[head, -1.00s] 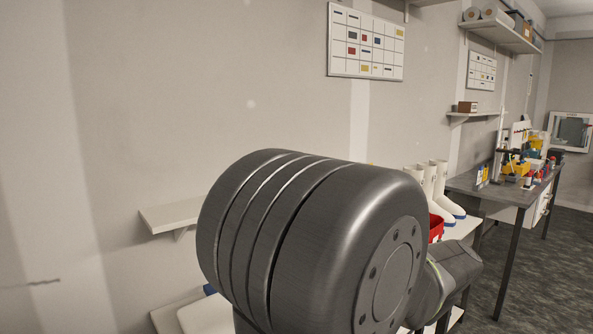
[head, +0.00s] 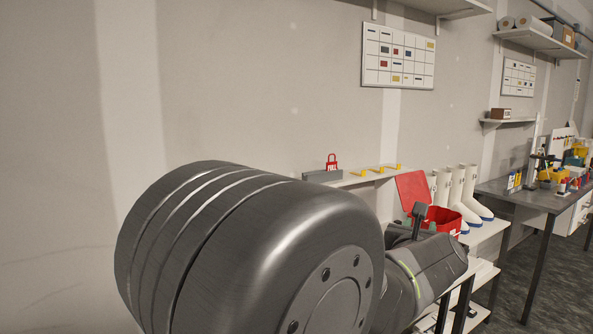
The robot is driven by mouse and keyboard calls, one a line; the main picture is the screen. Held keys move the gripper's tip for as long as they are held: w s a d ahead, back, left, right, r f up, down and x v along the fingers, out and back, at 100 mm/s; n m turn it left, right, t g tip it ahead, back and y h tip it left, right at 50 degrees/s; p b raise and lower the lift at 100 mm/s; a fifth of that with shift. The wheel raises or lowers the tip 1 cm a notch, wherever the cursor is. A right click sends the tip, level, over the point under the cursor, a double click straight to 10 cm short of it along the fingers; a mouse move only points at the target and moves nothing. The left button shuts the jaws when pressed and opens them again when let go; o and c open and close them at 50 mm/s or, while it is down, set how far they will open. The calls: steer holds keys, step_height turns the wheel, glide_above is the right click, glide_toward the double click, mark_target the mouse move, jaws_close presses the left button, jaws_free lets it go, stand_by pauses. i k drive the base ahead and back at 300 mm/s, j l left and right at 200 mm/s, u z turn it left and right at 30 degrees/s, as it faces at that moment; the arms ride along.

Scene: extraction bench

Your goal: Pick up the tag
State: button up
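A small red tag (head: 332,161) with a loop top and white lettering, which looks like "FULL", stands upright in or behind a low grey block (head: 322,176). A small dark part, possibly my gripper (head: 420,212), sticks up in front of a red bin, right of and apart from the tag. Its fingers cannot be made out.
Several yellow hooks (head: 378,171) lie along the shelf right of the tag. An open red bin (head: 440,218) and white boots (head: 468,200) stand on a rack further right. A grey workbench (head: 530,199) with coloured items is at the far right. A wall chart (head: 398,54) hangs above.

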mark_target(332, 166)
steer(key=l+u, duration=0.1)
steer(key=u, duration=1.65)
steer(key=l, duration=0.55)
steer(key=k+l+u, duration=0.15)
steer(key=l, duration=1)
steer(key=k+l+u, duration=0.15)
steer(key=l, duration=0.4)
steer(key=k+l, duration=0.1)
steer(key=l, duration=0.8)
steer(key=k+l, duration=0.15)
steer(key=l, duration=0.3)
